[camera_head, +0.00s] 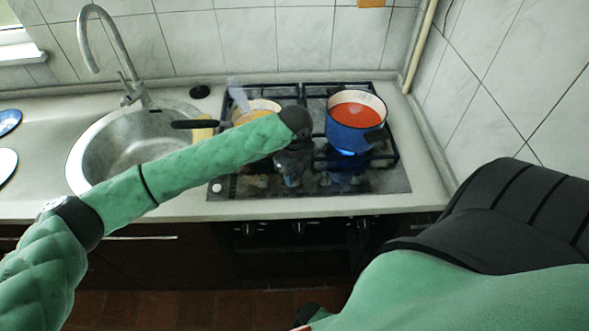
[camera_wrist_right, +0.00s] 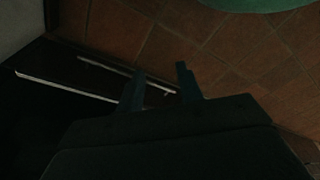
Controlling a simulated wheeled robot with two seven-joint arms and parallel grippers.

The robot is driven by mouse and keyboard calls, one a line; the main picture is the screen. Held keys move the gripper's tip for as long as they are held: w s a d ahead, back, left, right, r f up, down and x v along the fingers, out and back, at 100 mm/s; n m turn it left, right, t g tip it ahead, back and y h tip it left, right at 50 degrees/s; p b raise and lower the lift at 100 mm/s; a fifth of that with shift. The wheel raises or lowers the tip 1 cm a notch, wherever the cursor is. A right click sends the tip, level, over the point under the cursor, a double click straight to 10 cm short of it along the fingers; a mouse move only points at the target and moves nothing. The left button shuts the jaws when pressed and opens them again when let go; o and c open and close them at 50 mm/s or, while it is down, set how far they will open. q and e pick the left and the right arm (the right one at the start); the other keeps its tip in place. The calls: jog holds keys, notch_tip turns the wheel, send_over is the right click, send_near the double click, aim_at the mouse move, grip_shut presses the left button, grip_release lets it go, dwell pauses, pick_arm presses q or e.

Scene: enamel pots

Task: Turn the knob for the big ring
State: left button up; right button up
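The black gas hob (camera_head: 388,184) is set in the grey worktop. A small pale knob (camera_head: 217,187) shows at its front left corner. More knob-like shapes along the front edge are blurred, with some behind my left gripper. My left gripper (camera_head: 291,178) points down over the middle of the hob's front strip; I cannot tell whether it touches a knob or how its fingers stand. A blue flame (camera_head: 346,153) burns under the blue pot (camera_head: 346,126). My right gripper (camera_wrist_right: 160,90) is open and empty, its two fingers apart, above the floor.
A yellowish pan (camera_head: 257,106) stands at the hob's back left, its dark handle (camera_head: 192,124) pointing left. A round sink (camera_head: 130,150) lies further left. My left arm crosses above the worktop. Oven knobs (camera_head: 299,227) sit below the worktop edge. The right wrist view is dark.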

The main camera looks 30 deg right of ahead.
pick_arm(q)
jog(key=o, duration=0.4)
jog(key=shift+o, duration=0.2)
pick_arm(e)
jog(key=shift+f, duration=0.1)
pick_arm(q)
jog(key=shift+r, duration=0.25)
jog(key=shift+r+b, duration=0.35)
jog(key=shift+b, duration=0.05)
jog(key=shift+r+b, duration=1)
jog(key=shift+r, duration=2.35)
pick_arm(e)
notch_tip(320, 180, up, 6)
jog(key=w+a, duration=0.1)
jog(key=shift+a+r, duration=0.25)
jog(key=shift+a, duration=0.15)
pick_arm(q)
jog(key=shift+w, duration=0.1)
